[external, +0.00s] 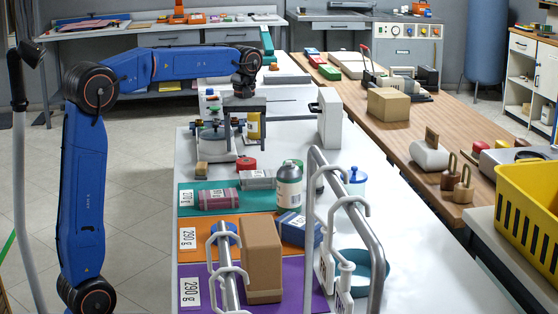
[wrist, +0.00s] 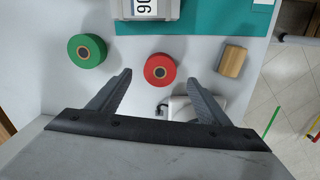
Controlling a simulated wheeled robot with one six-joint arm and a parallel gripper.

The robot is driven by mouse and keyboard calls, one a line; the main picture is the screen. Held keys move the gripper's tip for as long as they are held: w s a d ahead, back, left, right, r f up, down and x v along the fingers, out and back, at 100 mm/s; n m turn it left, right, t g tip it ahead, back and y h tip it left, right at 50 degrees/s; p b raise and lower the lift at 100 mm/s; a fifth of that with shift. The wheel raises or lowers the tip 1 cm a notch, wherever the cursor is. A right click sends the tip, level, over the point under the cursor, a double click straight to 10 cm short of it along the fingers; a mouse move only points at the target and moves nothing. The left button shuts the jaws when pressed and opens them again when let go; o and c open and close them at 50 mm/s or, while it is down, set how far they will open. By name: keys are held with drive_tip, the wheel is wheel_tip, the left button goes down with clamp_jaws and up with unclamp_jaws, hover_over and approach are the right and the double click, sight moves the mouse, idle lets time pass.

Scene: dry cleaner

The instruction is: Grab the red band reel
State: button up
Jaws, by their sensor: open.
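The red band reel (external: 246,164) lies flat on the white table just behind the teal mat. In the wrist view the red reel (wrist: 160,70) shows as a round disc with a dark and pale centre, framed between my two fingertips. My gripper (external: 244,128) is open and empty above the table, pointing down, with the reel lower and nearer the camera. Its fingers (wrist: 159,79) also show in the wrist view, spread on either side of the reel and apart from it.
A green reel (wrist: 87,50) lies left of the red one in the wrist view, and a wooden block (wrist: 231,61) lies right. A grey carton (external: 258,180) and a bottle (external: 289,187) stand close by. A yellow container (external: 253,127) is near my fingers.

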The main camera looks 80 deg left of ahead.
sight(246, 161)
drive_tip(key=shift+a+f, duration=0.1)
drive_tip(key=shift+f, duration=2.45)
drive_tip(key=c, duration=1.2)
